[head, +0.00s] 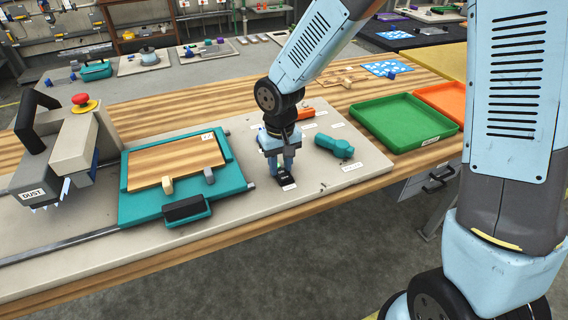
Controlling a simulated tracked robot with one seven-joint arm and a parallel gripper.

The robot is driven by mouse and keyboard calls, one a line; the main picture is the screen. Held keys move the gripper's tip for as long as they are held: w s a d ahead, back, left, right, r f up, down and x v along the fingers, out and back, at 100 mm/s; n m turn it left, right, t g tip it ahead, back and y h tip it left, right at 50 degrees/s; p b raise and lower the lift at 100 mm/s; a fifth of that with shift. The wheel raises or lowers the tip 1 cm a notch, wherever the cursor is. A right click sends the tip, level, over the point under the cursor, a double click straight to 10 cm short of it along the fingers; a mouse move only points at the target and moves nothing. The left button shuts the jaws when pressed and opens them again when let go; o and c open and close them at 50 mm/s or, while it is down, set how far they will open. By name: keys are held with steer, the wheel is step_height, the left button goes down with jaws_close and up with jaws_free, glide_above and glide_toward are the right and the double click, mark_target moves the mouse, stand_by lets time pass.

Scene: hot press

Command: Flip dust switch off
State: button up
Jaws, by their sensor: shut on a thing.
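My gripper (284,175) points straight down near the right part of the pale board in the head view. It is shut on a small dark switch (286,184) at the board's front side. My gripper hides most of it, so which way the switch is set cannot be told. A small white label (289,188) lies in front of it, too small to read.
A teal tray (240,178) with a wooden plate and dark handle sits on rails left of my gripper. A teal tool (335,146) lies close to its right, and an orange part (306,114) behind it. Green (448,141) and orange trays stand farther right.

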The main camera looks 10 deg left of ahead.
steer(key=shift+d, duration=0.1)
steer(key=c, duration=0.4)
steer(key=shift+o, duration=0.2)
steer(key=shift+s+d+r+t+y, duration=0.15)
steer(key=shift+t+y, duration=0.2)
steer(key=shift+t, duration=0.25)
steer(key=shift+s+d+t+y, duration=0.15)
steer(key=shift+t+y, duration=0.2)
steer(key=shift+t, duration=0.25)
steer(key=o, duration=1.1)
steer(key=shift+c, duration=0.2)
steer(key=shift+a, duration=0.1)
steer(key=shift+r, duration=0.15)
steer(key=v, duration=1.3)
steer(key=shift+r, duration=0.2)
steer(key=shift+s+d, duration=0.1)
steer(key=shift+d, duration=0.1)
